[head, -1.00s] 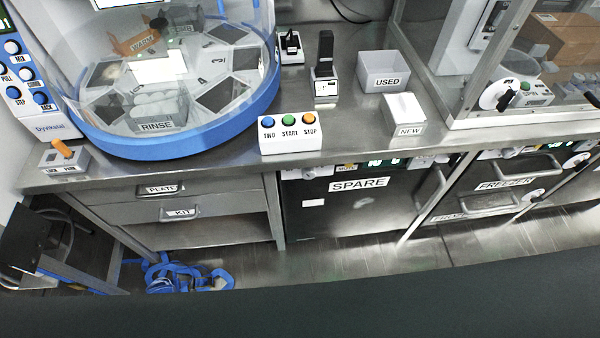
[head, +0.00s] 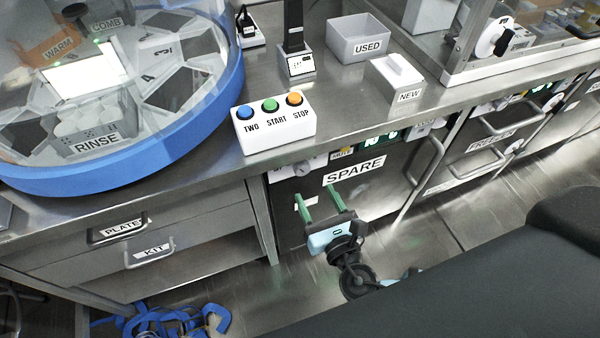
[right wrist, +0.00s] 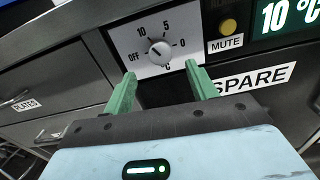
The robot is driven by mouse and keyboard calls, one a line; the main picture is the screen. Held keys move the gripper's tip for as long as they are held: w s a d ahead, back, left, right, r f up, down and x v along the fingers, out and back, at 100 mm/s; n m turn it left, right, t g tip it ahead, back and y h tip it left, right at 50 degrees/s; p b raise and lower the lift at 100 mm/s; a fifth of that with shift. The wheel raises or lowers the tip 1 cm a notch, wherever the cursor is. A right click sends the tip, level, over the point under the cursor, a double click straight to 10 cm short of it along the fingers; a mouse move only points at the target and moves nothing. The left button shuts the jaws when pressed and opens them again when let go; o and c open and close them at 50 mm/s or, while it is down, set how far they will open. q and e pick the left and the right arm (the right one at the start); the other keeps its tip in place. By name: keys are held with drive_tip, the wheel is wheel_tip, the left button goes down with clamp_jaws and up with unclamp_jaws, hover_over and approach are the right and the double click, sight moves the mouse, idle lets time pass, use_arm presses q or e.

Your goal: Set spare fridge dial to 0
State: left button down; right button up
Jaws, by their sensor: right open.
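The spare fridge dial (right wrist: 160,52) is a pale round knob on a white plate, marked OFF, 10, 5 and 0, with a lower mark partly hidden. Its pointer seems turned to the upper left, but I cannot tell the exact mark. The fridge display (right wrist: 288,16) reads 10 °C. In the head view the dial (head: 303,169) sits at the top left of the SPARE fridge front (head: 375,180). My right gripper (head: 319,198) is open and empty before this front; in the right wrist view its green fingers (right wrist: 160,72) lie either side below the knob, apparently not touching. My left gripper is not in view.
A yellow MUTE button (right wrist: 228,26) is right of the dial. The steel counter above holds a button box (head: 273,125), a USED bin (head: 358,40) and a NEW box (head: 395,77). Drawers (head: 120,232) stand left of the fridge. Blue straps (head: 175,320) lie on the floor.

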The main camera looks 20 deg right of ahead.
sight(304, 171)
drive_tip(key=shift+w+a, duration=0.15)
drive_tip(key=shift+w, duration=3.75)
drive_tip(key=c, duration=1)
